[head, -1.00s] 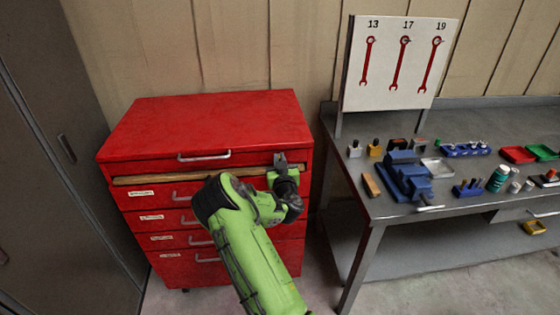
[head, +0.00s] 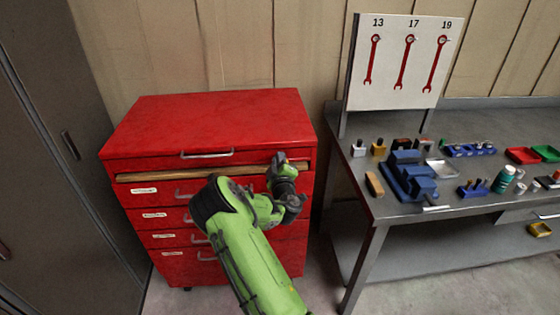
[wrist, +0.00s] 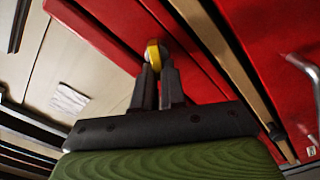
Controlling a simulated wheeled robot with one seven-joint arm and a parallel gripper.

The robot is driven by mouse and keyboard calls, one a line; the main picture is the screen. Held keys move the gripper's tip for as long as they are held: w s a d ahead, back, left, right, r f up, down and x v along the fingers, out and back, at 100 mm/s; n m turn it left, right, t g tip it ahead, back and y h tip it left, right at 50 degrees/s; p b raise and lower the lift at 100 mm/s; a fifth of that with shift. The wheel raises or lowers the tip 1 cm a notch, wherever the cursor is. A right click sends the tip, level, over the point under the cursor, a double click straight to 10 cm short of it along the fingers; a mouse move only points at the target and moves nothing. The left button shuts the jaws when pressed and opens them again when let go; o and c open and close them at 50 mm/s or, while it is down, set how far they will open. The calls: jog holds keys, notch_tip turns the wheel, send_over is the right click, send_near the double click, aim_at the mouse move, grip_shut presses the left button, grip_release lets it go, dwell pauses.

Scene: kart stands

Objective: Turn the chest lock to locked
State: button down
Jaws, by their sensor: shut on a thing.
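The red tool chest (head: 215,122) stands left of the workbench in the head view. Its lock is at the upper right of its front and shows in the wrist view as a small yellow and grey piece (wrist: 154,52) on the red face. My gripper (head: 279,158) is at that upper right corner, and in the wrist view its two dark fingers (wrist: 158,72) are shut on the lock piece. The fingers hide part of the lock, so I cannot tell which way it is turned.
A wooden strip (head: 190,172) crosses the chest front below the top handle (head: 207,154). Drawers with handles lie below. A workbench (head: 385,215) with a blue vise (head: 410,180) stands to the right. A grey cabinet (head: 60,120) stands at the left.

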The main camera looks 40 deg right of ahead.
jog(key=shift+w+a+f+n, duration=0.1)
jog(key=shift+f+n, duration=0.1)
jog(key=shift+n, duration=0.95)
jog(key=shift+a+f+n, duration=0.1)
jog(key=shift+f+n, duration=0.05)
jog(key=shift+n, duration=1.05)
jog(key=shift+w+f+n, duration=0.1)
jog(key=shift+f+n, duration=0.1)
jog(key=shift+n, duration=0.95)
jog(key=shift+s, duration=0.1)
jog(key=c, duration=1.2)
grip_release()
jog(key=shift+s, duration=0.1)
jog(key=b+v, duration=1.2)
jog(key=v, duration=0.3)
jog(key=shift+s+a, duration=0.15)
jog(key=shift+a, duration=0.15)
